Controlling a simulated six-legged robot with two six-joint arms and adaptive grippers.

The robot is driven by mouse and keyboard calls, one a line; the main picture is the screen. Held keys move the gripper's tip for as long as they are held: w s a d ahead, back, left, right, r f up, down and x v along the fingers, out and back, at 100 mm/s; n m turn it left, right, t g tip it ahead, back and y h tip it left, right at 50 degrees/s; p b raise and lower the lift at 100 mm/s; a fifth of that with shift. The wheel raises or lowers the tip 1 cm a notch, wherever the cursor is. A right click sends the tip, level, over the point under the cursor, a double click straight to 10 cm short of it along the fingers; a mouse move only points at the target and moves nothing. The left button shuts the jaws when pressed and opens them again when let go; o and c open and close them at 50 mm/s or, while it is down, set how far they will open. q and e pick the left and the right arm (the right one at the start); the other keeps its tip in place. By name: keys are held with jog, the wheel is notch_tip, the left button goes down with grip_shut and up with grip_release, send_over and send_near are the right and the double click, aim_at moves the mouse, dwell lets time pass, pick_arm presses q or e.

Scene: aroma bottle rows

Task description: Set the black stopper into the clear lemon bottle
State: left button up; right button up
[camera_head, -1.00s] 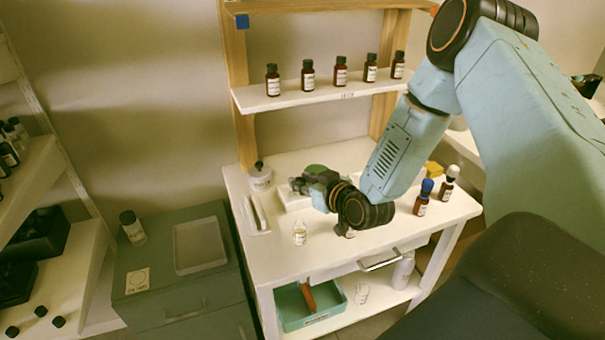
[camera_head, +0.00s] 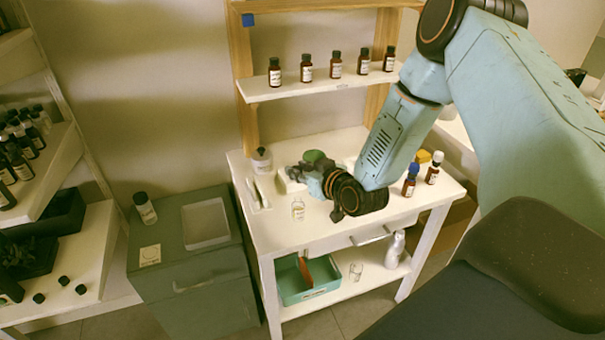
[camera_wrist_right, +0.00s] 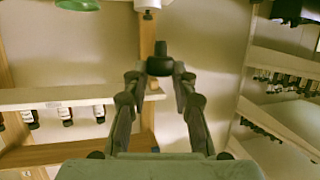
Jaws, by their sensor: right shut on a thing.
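The clear lemon bottle (camera_head: 298,210), with a pale label, stands upright on the white table, close to its front edge. My right gripper (camera_head: 297,174) is above the table, behind the bottle in the head view, pointing left. In the right wrist view, its two fingertips (camera_wrist_right: 160,72) are shut on the black stopper (camera_wrist_right: 161,52), which sticks out past them. The stopper is too small to make out clearly in the head view. The stopper and bottle are apart. My left gripper is not in view.
Several brown bottles stand on the wooden-framed shelf (camera_head: 310,87). A blue-capped bottle (camera_head: 410,180) and a white-capped bottle (camera_head: 434,168) stand at the table's right. A lidded jar (camera_head: 262,160) stands at the back left. A green cabinet (camera_head: 180,275) adjoins the table's left side.

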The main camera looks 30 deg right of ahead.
jog(key=shift+r, duration=0.25)
jog(key=shift+d, duration=0.1)
jog(key=shift+w+d+f, duration=0.1)
jog(key=shift+d+f, duration=0.2)
jog(key=shift+d, duration=0.05)
jog(key=shift+a, duration=0.1)
